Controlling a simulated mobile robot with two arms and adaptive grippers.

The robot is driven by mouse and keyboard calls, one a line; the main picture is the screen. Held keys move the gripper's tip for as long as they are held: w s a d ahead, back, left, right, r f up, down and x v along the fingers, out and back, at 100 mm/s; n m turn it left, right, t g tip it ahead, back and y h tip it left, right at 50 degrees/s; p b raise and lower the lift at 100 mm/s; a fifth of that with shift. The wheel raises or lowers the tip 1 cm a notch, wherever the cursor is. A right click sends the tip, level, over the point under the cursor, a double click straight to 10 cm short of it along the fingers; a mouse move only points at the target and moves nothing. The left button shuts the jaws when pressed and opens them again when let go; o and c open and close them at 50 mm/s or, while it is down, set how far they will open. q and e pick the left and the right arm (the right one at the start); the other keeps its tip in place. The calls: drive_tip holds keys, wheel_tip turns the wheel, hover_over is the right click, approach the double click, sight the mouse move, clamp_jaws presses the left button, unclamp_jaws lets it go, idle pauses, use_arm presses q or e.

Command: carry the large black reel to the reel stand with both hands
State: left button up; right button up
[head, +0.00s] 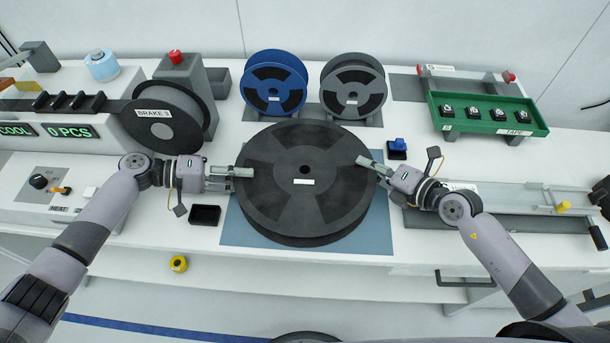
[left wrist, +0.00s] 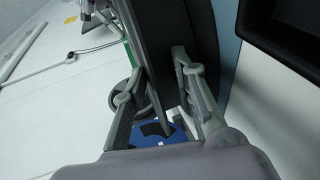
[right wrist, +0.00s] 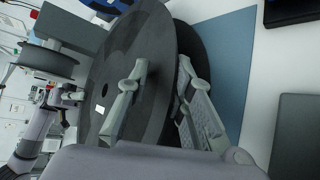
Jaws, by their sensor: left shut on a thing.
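The large black reel (head: 303,203) lies flat over the blue mat (head: 376,240) at the middle of the bench. My left gripper (head: 242,178) is at its left rim, shut on the rim of the upper flange; the black flange also shows in the left wrist view (left wrist: 204,35). My right gripper (head: 371,167) is at its right rim. In the right wrist view, its two fingers (right wrist: 158,80) stand apart, one on each side of the upper flange (right wrist: 120,60). Which fixture is the reel stand I cannot tell for sure.
A blue reel (head: 273,60) and a grey reel (head: 353,62) stand upright behind. The dark BRAKE reel (head: 163,131) is at left. A small black tray (head: 205,214), a blue-topped button (head: 397,145) and a green tray (head: 470,127) are nearby. Yellow tape (head: 178,263) lies at front.

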use_arm(q)
drive_tip(key=shift+s+d, duration=0.1)
clamp_jaws()
use_arm(e)
drive_tip(key=shift+s+a, duration=0.1)
clamp_jaws()
